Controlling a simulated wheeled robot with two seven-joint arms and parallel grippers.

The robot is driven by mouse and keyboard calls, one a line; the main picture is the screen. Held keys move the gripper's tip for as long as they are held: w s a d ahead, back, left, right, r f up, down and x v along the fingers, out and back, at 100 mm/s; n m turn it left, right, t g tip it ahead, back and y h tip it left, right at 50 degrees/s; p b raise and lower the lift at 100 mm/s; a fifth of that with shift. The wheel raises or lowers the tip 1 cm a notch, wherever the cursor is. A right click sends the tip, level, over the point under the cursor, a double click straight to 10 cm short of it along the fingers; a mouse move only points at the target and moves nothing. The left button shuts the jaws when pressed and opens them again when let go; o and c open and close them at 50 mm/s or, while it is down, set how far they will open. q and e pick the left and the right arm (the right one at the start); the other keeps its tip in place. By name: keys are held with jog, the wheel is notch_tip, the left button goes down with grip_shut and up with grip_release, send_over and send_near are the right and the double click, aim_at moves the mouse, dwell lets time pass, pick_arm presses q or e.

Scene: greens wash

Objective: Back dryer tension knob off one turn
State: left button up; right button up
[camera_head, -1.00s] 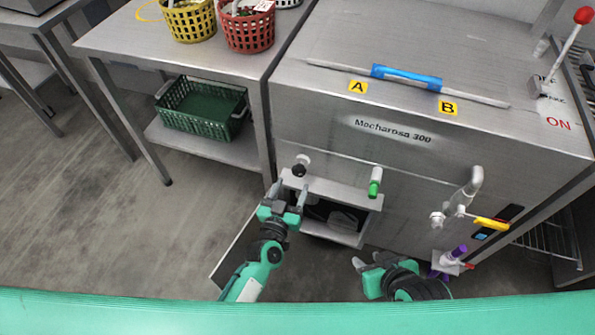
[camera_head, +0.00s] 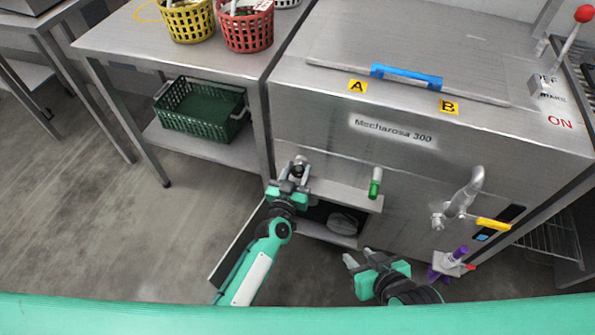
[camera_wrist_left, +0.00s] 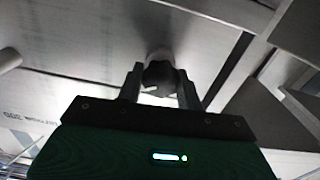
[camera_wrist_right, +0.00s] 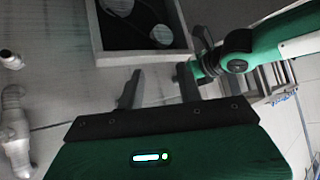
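The dark round tension knob (camera_head: 299,164) is on the front of the steel machine (camera_head: 400,165), at its left end above the open compartment. My left gripper (camera_head: 292,177) is at the knob, its fingers pointing at the machine front. In the left wrist view the lobed knob (camera_wrist_left: 160,74) sits between the two finger tips (camera_wrist_left: 160,84), one on each side. The fingers are spread; I cannot tell whether they touch the knob. My right gripper (camera_head: 359,256) is open and empty, low in front of the machine. It also shows open in the right wrist view (camera_wrist_right: 158,85).
An open compartment (camera_head: 335,197) lies below the knob. A green crate (camera_head: 203,110) stands on the left table's shelf.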

pick_arm(q)
jog(key=shift+n, duration=0.4)
pick_arm(e)
jog(key=shift+d, duration=0.15)
pick_arm(q)
jog(key=shift+n+p, duration=0.3)
jog(key=shift+n, duration=0.8)
jog(key=shift+a+n, duration=0.1)
jog(key=shift+n, duration=0.8)
jog(key=n, duration=0.2)
jog(key=shift+f+n, duration=0.1)
jog(key=shift+n, duration=2.3)
pick_arm(e)
jog(key=shift+s+d, duration=0.1)
jog(key=shift+d, duration=0.2)
jog(key=shift+a, duration=0.1)
jog(key=shift+a, duration=0.1)
